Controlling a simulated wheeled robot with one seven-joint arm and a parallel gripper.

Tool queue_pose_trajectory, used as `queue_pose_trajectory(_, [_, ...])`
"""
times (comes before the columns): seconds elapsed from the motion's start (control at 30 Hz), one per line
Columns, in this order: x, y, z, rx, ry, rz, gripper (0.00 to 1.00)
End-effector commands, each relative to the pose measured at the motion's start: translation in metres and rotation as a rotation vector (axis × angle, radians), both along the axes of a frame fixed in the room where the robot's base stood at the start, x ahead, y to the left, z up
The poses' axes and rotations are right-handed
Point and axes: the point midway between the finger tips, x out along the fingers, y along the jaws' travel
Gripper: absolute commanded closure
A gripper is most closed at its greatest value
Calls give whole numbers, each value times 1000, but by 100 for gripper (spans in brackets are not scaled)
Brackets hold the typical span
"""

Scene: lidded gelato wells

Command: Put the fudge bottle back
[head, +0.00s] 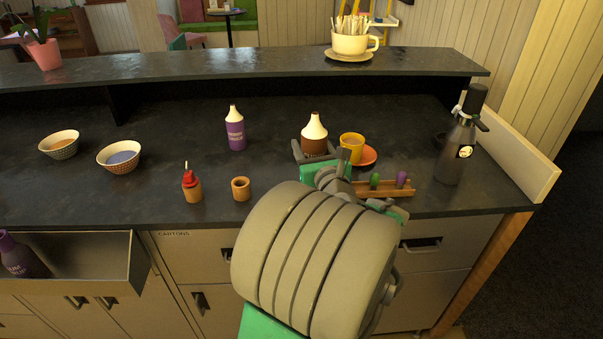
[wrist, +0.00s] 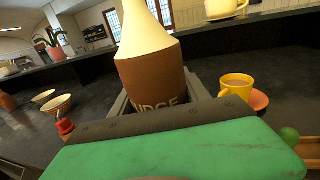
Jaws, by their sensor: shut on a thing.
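The fudge bottle (head: 314,143) is brown with a cream cone top and stands upright at the middle right of the dark counter. It fills the middle of the wrist view (wrist: 153,77), where part of its "FUDGE" label shows. My gripper (head: 315,155) is shut on the lower part of the bottle, with grey fingers on both sides. Whether the bottle's base touches the counter is hidden behind my gripper. An open drawer (head: 138,262) at the lower left holds a dark purple bottle (head: 20,256) lying tilted inside.
A yellow cup (head: 352,146) on an orange saucer (head: 369,157) stands just right of the bottle. A wooden rack (head: 385,188), a dark siphon (head: 457,150), a purple bottle (head: 235,130), a red-topped bottle (head: 192,186), a small pot (head: 241,188) and two bowls (head: 120,157) are around. The left-centre counter has free room.

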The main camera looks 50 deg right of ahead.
Motion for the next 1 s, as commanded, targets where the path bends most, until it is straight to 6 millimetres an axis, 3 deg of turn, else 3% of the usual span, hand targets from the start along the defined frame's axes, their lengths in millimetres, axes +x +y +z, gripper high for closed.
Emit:
queue_pose_trajectory(0.23, [58,-44,-33,4,2,8,85])
queue_pose_trajectory(0.4, [80,-64,-72,5,1,6,85])
queue_pose_trajectory(0.63, [94,-76,-95,3,2,5,85])
queue_pose_trajectory(0.77, [92,-76,-118,6,1,3,85])
queue_pose_trajectory(1.0, [92,-76,-120,-1,-1,4,85])
